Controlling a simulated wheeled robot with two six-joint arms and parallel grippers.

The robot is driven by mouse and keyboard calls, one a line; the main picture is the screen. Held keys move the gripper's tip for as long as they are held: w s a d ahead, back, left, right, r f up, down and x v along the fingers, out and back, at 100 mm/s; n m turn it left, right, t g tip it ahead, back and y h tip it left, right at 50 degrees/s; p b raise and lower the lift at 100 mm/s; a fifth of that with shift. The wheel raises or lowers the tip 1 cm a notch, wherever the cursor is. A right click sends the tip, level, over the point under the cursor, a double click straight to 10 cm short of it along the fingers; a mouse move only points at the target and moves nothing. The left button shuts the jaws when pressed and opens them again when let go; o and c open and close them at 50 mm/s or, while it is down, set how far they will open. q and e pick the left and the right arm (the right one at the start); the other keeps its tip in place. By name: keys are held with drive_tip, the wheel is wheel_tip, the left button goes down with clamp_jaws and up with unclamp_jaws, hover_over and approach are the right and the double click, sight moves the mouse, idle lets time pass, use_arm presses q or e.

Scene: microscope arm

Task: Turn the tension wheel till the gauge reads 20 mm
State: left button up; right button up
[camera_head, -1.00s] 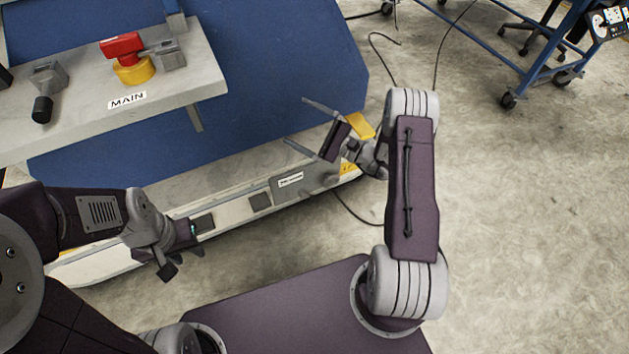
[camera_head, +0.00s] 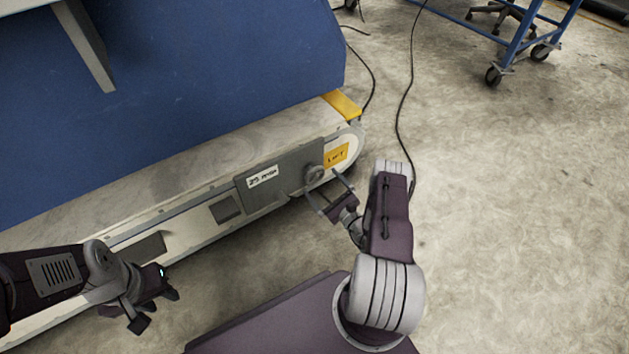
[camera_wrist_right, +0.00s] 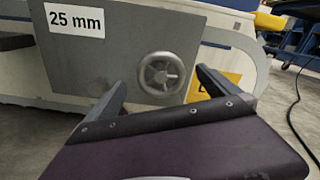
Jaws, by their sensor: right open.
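The tension wheel is a small grey spoked handwheel (camera_head: 314,174) on a grey plate at the right end of the conveyor. In the right wrist view the wheel (camera_wrist_right: 162,74) faces me in the middle, and a white label on the plate (camera_wrist_right: 74,19) reads "25 mm". The label also shows in the head view (camera_head: 263,176), left of the wheel. My right gripper (camera_head: 327,187) is open, its fingers just in front of the wheel. In the right wrist view its fingers show on either side of the wheel, with no visible contact. My left gripper (camera_head: 156,307) hangs low at left, away from the wheel; its opening is unclear.
A yellow "LIFT" label (camera_head: 336,156) is right of the wheel. A yellow part (camera_head: 343,103) tops the belt's end. A blue panel (camera_head: 200,80) rises behind the conveyor. Black cables (camera_head: 401,110) lie on the floor at right. A blue wheeled cart (camera_head: 520,40) stands beyond.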

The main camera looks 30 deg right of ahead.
sight(315, 176)
drive_tip(key=w+b, duration=0.1)
drive_tip(key=w, duration=0.2)
drive_tip(key=w+b, duration=0.1)
drive_tip(key=shift+w+a+f+b, duration=0.2)
drive_tip(key=shift+w+f+b, duration=0.05)
drive_tip(key=shift+w+b, duration=0.05)
drive_tip(key=shift+w+r, duration=0.2)
drive_tip(key=shift+w, duration=0.15)
use_arm(q)
wheel_tip(315, 176, down, 4)
drive_tip(key=shift+r, duration=0.1)
use_arm(e)
drive_tip(key=c, duration=1.3)
drive_tip(key=shift+c, duration=0.2)
use_arm(q)
drive_tip(key=shift+r, duration=0.1)
use_arm(e)
drive_tip(key=shift+r, duration=0.1)
